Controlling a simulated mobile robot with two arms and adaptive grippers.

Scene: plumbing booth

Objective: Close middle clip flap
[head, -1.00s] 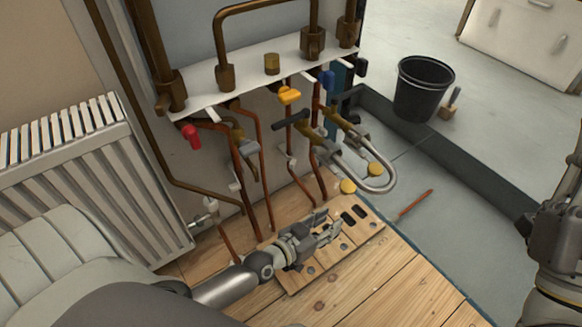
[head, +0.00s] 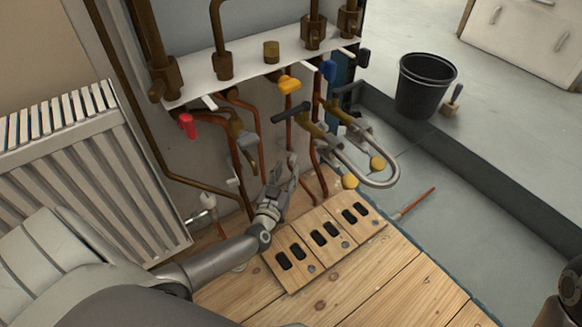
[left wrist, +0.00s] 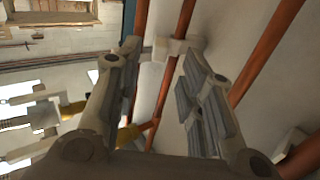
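A white pipe clip (left wrist: 178,48) holds a copper pipe on the wall and shows just beyond my left fingertips in the left wrist view. In the head view a small pale clip (head: 292,158) shows right above those fingertips. I cannot tell how its flap stands. My left gripper (head: 285,180) points up at the wall. Its two fingers (left wrist: 157,85) are spread apart in the left wrist view, with nothing held between them. Another white clip (head: 235,183) sits on a pipe to the left. Only a dark piece of my right arm shows at the right edge.
Copper pipes run close around the gripper. A slotted wooden board (head: 325,236) lies below. A radiator (head: 90,175) stands left.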

